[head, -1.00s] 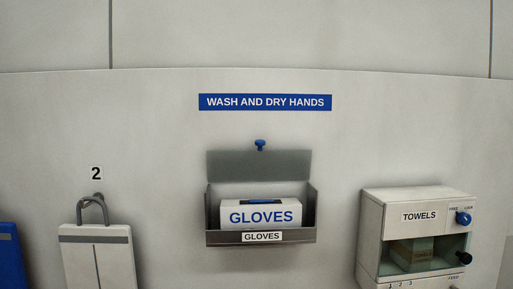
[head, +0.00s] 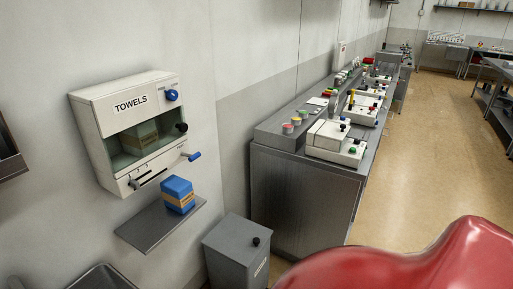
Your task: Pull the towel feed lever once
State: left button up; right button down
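The white towel dispenser (head: 130,130) hangs on the wall at the left in the head view, marked TOWELS. Its window shows a towel pack (head: 140,137) inside. A blue knob (head: 172,95) sits at its upper right and a black knob (head: 182,127) lower on the right edge. A lever with a blue end (head: 194,156) sticks out at the lower right; it looks like the feed lever, but its label is not readable. Neither gripper is in view.
A blue pack (head: 178,191) with a tan band stands on a small metal shelf (head: 140,234) below the dispenser. A grey bin (head: 235,250) with a black knob stands below right. A steel counter (head: 300,195) with several devices runs along the wall. Open floor (head: 440,150) lies right.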

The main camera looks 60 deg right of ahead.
aim_at(191, 158)
jog(key=z, duration=1.25)
